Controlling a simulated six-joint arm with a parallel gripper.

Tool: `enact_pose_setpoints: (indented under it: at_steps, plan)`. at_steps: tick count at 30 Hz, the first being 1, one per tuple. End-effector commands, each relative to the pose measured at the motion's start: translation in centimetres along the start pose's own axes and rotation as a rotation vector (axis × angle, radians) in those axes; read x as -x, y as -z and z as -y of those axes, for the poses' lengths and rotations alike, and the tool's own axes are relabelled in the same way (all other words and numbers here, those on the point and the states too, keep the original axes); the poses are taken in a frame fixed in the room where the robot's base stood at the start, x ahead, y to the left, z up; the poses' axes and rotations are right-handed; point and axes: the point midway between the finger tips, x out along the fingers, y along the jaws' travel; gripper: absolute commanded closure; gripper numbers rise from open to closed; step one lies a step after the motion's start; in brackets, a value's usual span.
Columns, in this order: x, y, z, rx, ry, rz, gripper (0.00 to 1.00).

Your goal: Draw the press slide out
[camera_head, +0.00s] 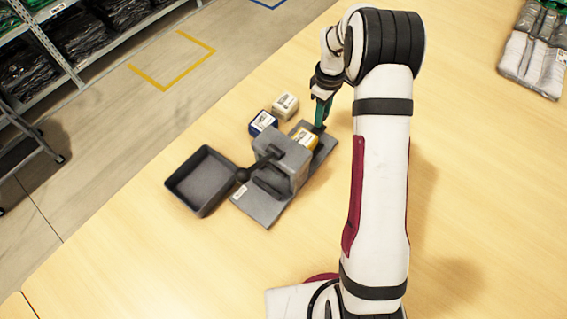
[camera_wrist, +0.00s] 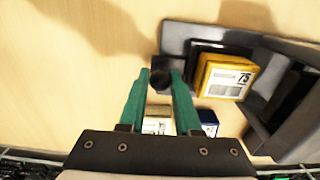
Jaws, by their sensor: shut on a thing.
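The grey press (camera_head: 293,160) stands on its base plate on the table. Its lever ends in a black ball (camera_head: 242,175) at the lower left. A yellow block (camera_head: 307,138), labelled 75 in the wrist view (camera_wrist: 226,77), sits on the dark slide (camera_wrist: 197,50) just outside the press body. My gripper (camera_head: 321,117) reaches down at the slide's outer end. The slide's inner part is hidden by the press.
A blue block (camera_head: 262,123) and a cream block (camera_head: 285,105) stand close behind the press. An empty dark tray (camera_head: 180,184) is left of it. Packed garments (camera_head: 536,60) lie at the far right. The table is clear on the gripper's outer side.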

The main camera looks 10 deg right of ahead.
Motion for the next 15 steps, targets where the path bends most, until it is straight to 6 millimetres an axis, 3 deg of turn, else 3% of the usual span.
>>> enact_pose_setpoints:
  at_steps: [15]
  plan:
    - [-0.1, 0.1, -3.4, 0.0, 0.0, -0.001, 1.0]
